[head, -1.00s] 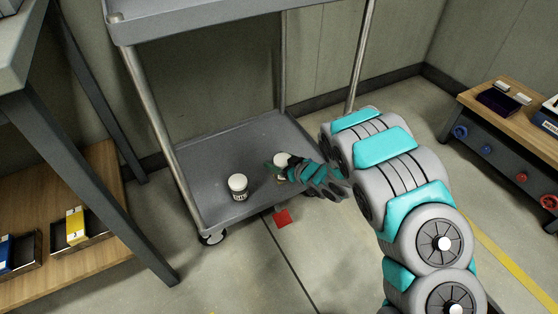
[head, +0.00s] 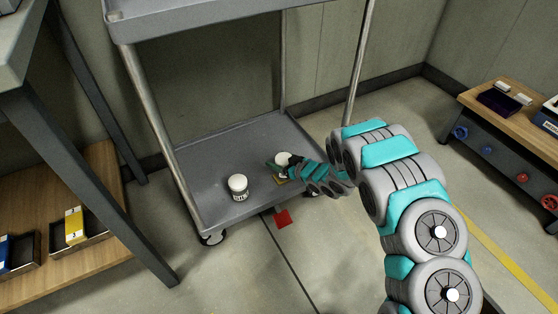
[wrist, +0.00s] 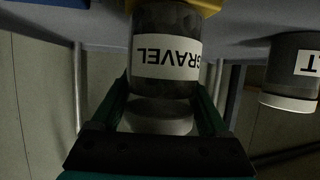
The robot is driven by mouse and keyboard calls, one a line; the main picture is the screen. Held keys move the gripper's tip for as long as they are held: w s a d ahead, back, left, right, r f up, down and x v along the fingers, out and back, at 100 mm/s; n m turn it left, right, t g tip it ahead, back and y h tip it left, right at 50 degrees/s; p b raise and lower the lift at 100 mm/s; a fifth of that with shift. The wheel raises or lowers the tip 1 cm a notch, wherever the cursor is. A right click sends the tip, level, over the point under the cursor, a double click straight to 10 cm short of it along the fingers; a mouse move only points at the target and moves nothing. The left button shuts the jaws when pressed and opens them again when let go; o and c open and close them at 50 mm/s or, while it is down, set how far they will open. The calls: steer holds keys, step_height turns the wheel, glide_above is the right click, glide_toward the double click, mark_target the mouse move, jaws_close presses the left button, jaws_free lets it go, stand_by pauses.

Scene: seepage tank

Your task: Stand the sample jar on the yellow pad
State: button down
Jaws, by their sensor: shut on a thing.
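The sample jar (wrist: 166,55) is dark, with a white lid and a label reading GRAVEL. It appears inverted in the wrist view, lid toward my gripper's palm. My gripper (wrist: 165,88) is shut on it, one finger on each side. In the head view my gripper (head: 285,168) is over the cart's lower shelf, and the jar's white lid (head: 283,158) shows beside it, the body mostly hidden. The yellow pad (head: 281,181) shows partly under the jar; its edge also shows at the jar's base in the wrist view (wrist: 208,6). I cannot tell whether they touch.
A second white-lidded jar (head: 239,187) stands left on the grey cart shelf (head: 207,165); its label partly shows LT in the wrist view (wrist: 291,70). Cart posts and the upper shelf (head: 190,20) surround the space. A red square (head: 283,218) lies on the floor in front.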

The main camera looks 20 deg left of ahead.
steer(key=shift+f, duration=0.1)
jaws_free()
steer(key=v, duration=1.2)
